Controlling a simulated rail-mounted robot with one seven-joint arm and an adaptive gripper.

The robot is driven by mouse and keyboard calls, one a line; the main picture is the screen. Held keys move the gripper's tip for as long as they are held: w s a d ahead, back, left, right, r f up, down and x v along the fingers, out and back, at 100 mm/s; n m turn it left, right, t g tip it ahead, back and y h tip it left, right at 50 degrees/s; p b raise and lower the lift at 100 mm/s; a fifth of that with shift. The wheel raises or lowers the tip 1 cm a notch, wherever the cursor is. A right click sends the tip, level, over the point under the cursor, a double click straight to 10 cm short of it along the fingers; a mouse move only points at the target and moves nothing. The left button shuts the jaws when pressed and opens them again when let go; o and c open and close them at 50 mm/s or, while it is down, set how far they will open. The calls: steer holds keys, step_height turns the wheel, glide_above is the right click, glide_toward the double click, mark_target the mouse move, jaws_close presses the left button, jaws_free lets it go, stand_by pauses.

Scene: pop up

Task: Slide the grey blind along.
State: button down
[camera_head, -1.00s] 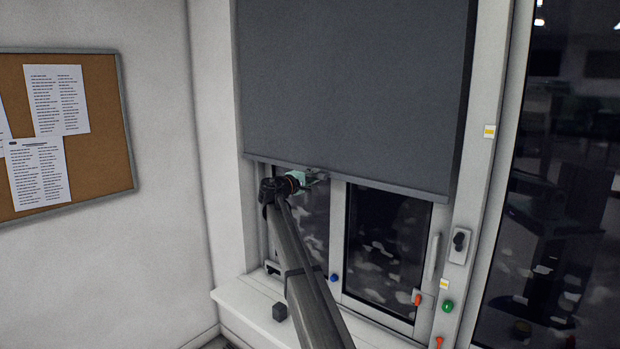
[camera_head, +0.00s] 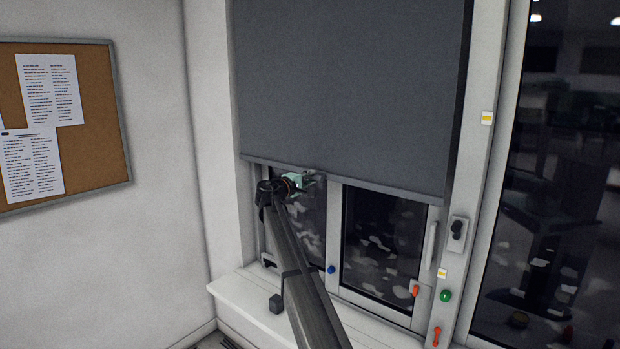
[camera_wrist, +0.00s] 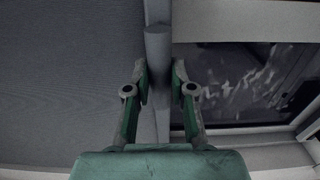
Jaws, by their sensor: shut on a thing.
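The grey blind (camera_head: 350,90) hangs over the upper part of the window, its bottom bar running across above the lower panes. My gripper (camera_head: 310,179) is at the left part of this bottom bar. In the wrist view the blind (camera_wrist: 60,80) fills the left side, and its round bottom bar (camera_wrist: 157,60) passes between the two green fingers. My gripper (camera_wrist: 160,80) is shut on the bar, with one finger on the blind side and one on the window side. In the head view my arm partly hides the left pane.
Below are the window panes (camera_head: 383,240) and a white sill (camera_head: 235,293) with a small dark cube (camera_head: 276,303). A cork board (camera_head: 95,120) hangs on the left wall.

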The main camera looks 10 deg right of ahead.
step_height(320, 180, down, 16)
steer(key=b, duration=0.9)
steer(key=shift+r, duration=0.25)
stand_by(0.7)
steer(key=shift+s+a+f, duration=0.1)
steer(key=shift+f, duration=0.05)
step_height(320, 180, down, 11)
steer(key=b, duration=0.7)
steer(key=c, duration=1.2)
jaws_free()
steer(key=shift+o, duration=1.4)
steer(key=shift+a+r, duration=0.2)
steer(key=shift+d, duration=0.1)
